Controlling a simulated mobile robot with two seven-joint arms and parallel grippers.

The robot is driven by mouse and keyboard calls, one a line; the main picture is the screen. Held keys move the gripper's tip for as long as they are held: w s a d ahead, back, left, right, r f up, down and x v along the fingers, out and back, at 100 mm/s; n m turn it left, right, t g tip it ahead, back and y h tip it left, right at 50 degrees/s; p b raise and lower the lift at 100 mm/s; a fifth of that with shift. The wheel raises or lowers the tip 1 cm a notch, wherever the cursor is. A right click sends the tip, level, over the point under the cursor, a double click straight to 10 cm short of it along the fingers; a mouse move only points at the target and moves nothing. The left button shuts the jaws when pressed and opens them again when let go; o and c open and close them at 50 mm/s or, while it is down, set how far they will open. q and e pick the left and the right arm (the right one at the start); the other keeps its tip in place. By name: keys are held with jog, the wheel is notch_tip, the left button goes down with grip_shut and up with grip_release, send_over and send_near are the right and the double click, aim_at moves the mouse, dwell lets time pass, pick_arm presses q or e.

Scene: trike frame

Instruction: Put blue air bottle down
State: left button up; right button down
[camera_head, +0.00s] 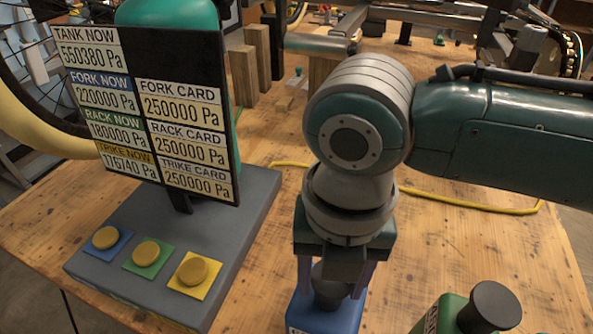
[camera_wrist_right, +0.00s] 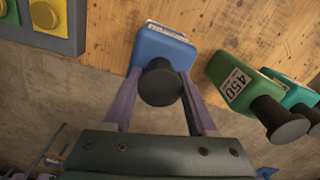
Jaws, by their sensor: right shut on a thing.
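The blue air bottle (camera_head: 338,316) stands at the bottom middle of the head view, below my right wrist. It has a blue body and a dark round cap. My right gripper (camera_head: 331,284) is shut on it, with one finger on each side of the cap. The wrist view shows the blue bottle (camera_wrist_right: 160,46) between the two purple-grey fingers of my right gripper (camera_wrist_right: 160,85), near the table edge. I cannot tell whether its base touches the table. My left gripper is out of view.
A green bottle (camera_head: 440,314) with a dark cap stands to the right; the wrist view shows a second, teal one (camera_wrist_right: 296,94) beside it. A grey console (camera_head: 240,220) with three yellow buttons and a pressure board (camera_head: 205,60) stands left. A yellow cable (camera_head: 470,204) crosses the wooden table (camera_head: 540,250).

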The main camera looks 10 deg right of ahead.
jog(key=shift+c, duration=1)
grip_release()
jog(key=shift+f, duration=0.1)
